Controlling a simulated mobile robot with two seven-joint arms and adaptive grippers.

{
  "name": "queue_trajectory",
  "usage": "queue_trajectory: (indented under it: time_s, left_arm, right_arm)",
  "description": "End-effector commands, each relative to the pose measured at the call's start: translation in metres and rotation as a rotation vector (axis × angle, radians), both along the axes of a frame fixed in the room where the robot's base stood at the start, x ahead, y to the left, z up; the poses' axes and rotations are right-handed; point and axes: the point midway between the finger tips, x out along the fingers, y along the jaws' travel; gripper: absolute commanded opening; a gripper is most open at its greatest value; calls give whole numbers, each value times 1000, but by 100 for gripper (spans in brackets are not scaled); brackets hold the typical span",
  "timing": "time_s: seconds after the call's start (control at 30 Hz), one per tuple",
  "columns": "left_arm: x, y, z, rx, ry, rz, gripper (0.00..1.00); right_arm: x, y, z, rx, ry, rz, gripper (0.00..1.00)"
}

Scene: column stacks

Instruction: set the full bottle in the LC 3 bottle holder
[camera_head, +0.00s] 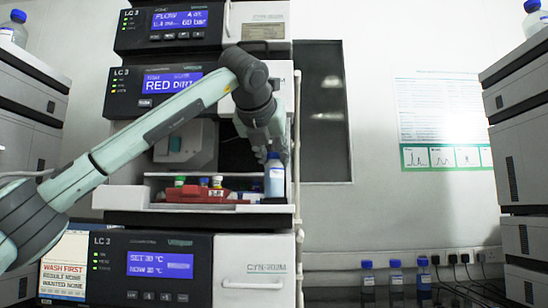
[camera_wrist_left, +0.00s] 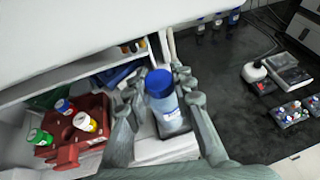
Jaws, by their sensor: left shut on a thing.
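My left gripper (camera_head: 273,152) is shut on a blue-capped bottle (camera_head: 274,180), which it holds upright at the right end of the LC 3 stack's open middle bay. In the left wrist view the fingers (camera_wrist_left: 160,112) stand on both sides of the bottle (camera_wrist_left: 164,105), which has a pale body. My right gripper is not in view.
A red rack (camera_head: 190,195) with several capped vials sits in the bay, left of the bottle. Several blue-capped bottles (camera_head: 396,278) stand on the dark bench at right. The LC 3 unit (camera_head: 155,265) below has a screen. A thin pale post (camera_head: 297,150) runs right of the bay.

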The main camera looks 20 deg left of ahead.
Motion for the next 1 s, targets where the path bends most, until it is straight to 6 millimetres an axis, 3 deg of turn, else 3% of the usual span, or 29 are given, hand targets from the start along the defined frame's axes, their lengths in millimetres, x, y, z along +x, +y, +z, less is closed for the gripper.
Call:
queue_trajectory:
  time_s: [0.97, 1.0]
  left_arm:
    - [0, 0, -10, 0, -1, 0, 3]
    - [0, 0, -10, 0, -1, 0, 28]
  right_arm:
    - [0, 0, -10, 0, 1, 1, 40]
    - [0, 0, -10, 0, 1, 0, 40]
